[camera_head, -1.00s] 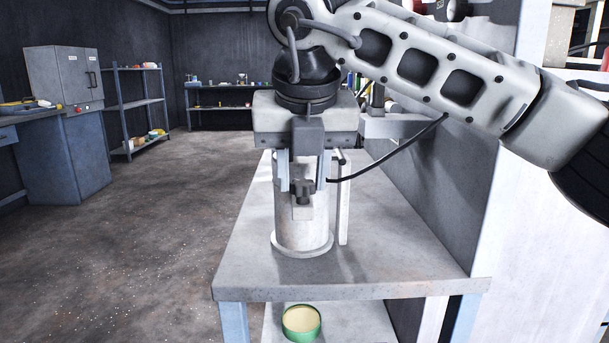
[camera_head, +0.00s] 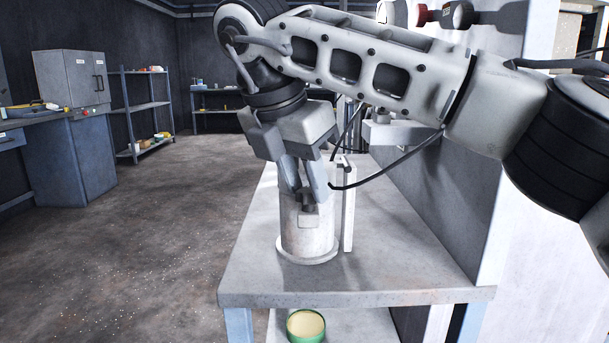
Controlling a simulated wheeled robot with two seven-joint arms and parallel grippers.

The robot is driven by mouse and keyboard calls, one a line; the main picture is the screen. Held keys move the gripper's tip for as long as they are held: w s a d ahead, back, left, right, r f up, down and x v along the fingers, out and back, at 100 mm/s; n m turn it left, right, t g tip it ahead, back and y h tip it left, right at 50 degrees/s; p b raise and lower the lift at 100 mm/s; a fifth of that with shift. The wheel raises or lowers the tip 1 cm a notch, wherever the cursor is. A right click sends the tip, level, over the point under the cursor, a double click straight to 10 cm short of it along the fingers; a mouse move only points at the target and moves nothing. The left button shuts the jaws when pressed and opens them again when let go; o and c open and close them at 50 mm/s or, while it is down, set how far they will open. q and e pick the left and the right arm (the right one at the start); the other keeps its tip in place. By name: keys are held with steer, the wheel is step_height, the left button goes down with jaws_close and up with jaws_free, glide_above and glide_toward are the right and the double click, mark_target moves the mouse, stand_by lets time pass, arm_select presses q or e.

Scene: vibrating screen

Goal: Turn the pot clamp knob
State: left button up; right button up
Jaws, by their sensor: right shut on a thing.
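The pot (camera_head: 309,242) is a pale grey cylinder with a wide foot, standing upright on the grey table (camera_head: 420,270). The dark clamp knob (camera_head: 305,205) sits on its front, partly hidden by the fingers. My right gripper (camera_head: 306,197) reaches down in front of the pot, tilted, with its two fingers closed on the knob. The top of the pot is hidden behind my gripper and arm. My left gripper is not in view.
A pale upright post (camera_head: 348,210) stands close to the right of the pot. A wall borders the table on the right. A green-rimmed bowl (camera_head: 305,326) sits on the lower shelf. The table's front is clear.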

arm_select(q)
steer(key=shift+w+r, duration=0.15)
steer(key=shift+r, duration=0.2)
arm_select(e)
steer(key=shift+m, duration=0.4)
steer(key=o, duration=0.7)
steer(key=shift+r, duration=0.25)
arm_select(q)
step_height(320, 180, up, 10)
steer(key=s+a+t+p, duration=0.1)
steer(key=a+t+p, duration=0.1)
steer(key=p, duration=0.4)
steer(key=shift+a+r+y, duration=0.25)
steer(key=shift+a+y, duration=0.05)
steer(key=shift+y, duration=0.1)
arm_select(e)
steer(key=v, duration=1.5)
steer(key=shift+a+r, duration=0.25)
steer(key=shift+a, duration=0.05)
